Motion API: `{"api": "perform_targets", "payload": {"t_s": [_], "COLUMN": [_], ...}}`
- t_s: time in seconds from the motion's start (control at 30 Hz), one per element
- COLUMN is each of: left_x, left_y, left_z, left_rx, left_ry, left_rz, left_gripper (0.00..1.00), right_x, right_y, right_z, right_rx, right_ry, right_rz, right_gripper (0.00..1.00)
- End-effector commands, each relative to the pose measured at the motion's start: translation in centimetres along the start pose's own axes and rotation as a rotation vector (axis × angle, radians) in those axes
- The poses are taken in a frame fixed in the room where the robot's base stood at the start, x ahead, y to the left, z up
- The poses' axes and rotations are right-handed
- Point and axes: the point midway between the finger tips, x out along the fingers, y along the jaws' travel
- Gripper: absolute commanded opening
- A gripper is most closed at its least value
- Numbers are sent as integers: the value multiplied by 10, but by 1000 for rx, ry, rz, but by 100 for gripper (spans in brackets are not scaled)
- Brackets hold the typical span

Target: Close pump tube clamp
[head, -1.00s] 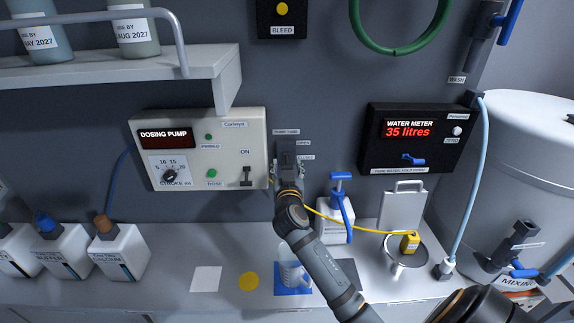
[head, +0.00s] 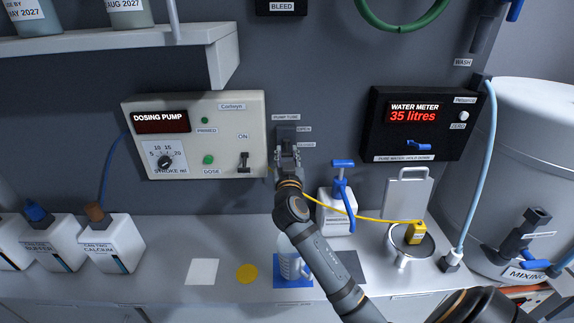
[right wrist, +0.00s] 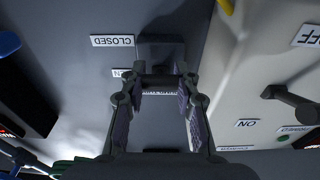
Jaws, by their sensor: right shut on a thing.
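The pump tube clamp (head: 286,131) is a dark block on the grey wall, right of the dosing pump, with OPEN and CLOSED labels at its right side. My right gripper (head: 288,160) is at the clamp, its fingers over the lower part. In the right wrist view, which is upside down, the clamp (right wrist: 161,48) lies just beyond my right gripper (right wrist: 160,100). A dark crossbar (right wrist: 158,81), seemingly the clamp's lever, sits between the two fingers, and the gripper is shut on it. The CLOSED label (right wrist: 112,41) is clear; the OPEN label is partly hidden. My left gripper is out of view.
The dosing pump (head: 225,105) is close on the left, its ON switch near my gripper. The water meter (head: 385,145) is at the right.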

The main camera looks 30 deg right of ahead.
Motion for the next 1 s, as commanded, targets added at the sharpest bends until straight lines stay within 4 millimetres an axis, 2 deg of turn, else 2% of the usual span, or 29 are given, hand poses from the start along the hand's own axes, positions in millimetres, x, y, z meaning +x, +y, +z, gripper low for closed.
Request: {"api": "perform_targets", "payload": {"t_s": [0.03,0.07,0.37,0.4,0.57,0.87,1.0], "left_x": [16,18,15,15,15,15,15], "left_y": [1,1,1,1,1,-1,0], "left_z": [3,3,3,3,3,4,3], "left_rx": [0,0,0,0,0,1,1], "left_ry": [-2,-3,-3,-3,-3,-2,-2], "left_rz": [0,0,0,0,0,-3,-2], "left_gripper": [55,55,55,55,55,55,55], "right_x": [-1,-1,0,0,0,-2,-20], "right_y": [0,0,0,0,0,0,0], "right_z": [8,7,1,1,1,1,3], "right_rx": [1,0,0,0,0,0,2], "right_ry": [18,24,29,29,29,28,26], "right_rz": [-1,-1,0,0,0,0,-1], "right_gripper": [0,0,0,33,55,55,55]}}
